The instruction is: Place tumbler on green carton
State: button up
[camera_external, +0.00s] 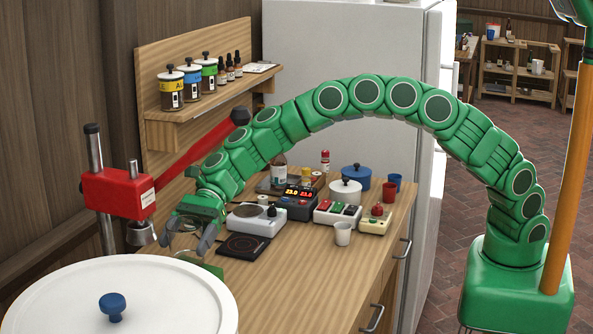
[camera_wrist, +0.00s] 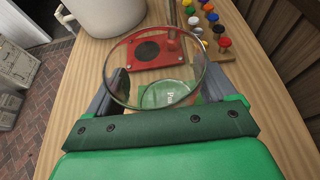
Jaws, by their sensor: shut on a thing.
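My gripper (camera_external: 186,238) is shut on a clear glass tumbler (camera_wrist: 152,68), with a finger on each side of it. The tumbler is upright, its wide rim facing the camera in the wrist view, where my gripper (camera_wrist: 163,86) also shows. In the external view the glass is faint between the fingers. A green carton (camera_external: 208,268) shows as a small green patch just below my gripper, mostly hidden by the big white lid. In the wrist view, green shows through the tumbler's base. I cannot tell whether the tumbler touches the carton.
A big pot with a white lid (camera_external: 60,295) stands in front at the left. A red press stand (camera_external: 118,192) is beside my gripper. A scale (camera_external: 255,220), a black pad (camera_external: 243,247) and a white cup (camera_external: 343,234) are to the right. The front right of the counter is clear.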

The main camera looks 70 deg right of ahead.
jog(key=shift+f, duration=1.3)
jog(key=o, duration=1.1)
jog(key=shift+f, duration=0.1)
jog(key=shift+c, duration=0.2)
jog(key=shift+d+r, duration=0.2)
jog(key=v, duration=1.1)
jog(key=shift+d, duration=0.35)
